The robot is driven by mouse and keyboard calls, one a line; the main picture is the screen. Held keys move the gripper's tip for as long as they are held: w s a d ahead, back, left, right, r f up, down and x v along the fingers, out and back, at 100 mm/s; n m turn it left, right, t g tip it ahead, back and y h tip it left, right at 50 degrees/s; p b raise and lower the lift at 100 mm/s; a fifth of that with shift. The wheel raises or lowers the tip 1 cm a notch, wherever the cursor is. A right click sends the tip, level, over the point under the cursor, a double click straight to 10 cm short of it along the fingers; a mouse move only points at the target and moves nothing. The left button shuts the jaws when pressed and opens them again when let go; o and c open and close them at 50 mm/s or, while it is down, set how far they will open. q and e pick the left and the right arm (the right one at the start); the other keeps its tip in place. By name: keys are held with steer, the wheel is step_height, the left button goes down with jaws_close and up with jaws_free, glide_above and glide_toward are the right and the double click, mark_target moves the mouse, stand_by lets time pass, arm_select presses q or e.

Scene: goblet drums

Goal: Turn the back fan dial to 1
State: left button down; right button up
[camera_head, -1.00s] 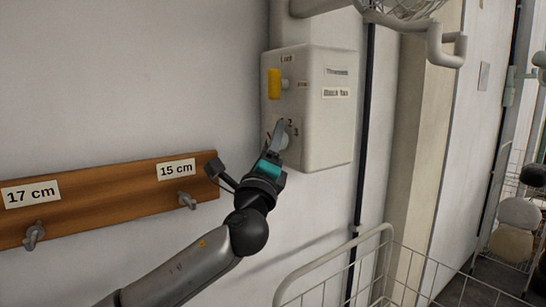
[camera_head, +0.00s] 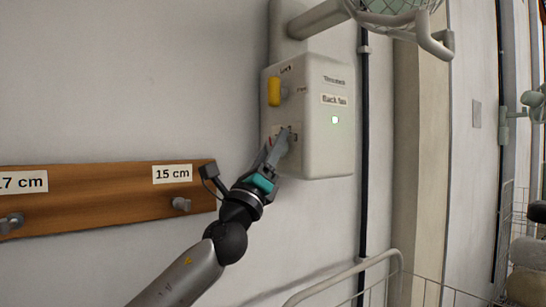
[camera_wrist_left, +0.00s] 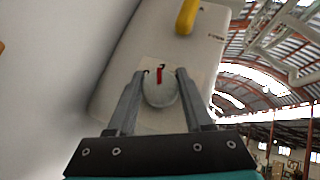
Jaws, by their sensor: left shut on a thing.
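The white fan box (camera_head: 322,150) is mounted on the wall and labelled "Back fan" in the head view. Its pale round dial (camera_wrist_left: 159,90) has a red mark that points to the upper side in the left wrist view. A dark number behind the mark is too small to read surely. My left gripper (camera_head: 283,141) is shut on the dial, one finger on each side; it also shows in the left wrist view (camera_wrist_left: 160,88). In the head view the fingers hide most of the dial. My right gripper is not in view.
A yellow switch handle (camera_head: 274,92) sticks out above the dial and shows in the left wrist view (camera_wrist_left: 187,16). A wooden rack (camera_head: 100,203) with hooks hangs at left. A wire basket rail (camera_head: 345,277) is below the box. A caged fan (camera_head: 400,10) is above.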

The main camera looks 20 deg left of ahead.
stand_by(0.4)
arm_select(q)
steer(key=shift+c, duration=1.5)
jaws_free()
steer(key=shift+f, duration=0.1)
steer(key=b+v, duration=0.4)
steer(key=v, duration=1.1)
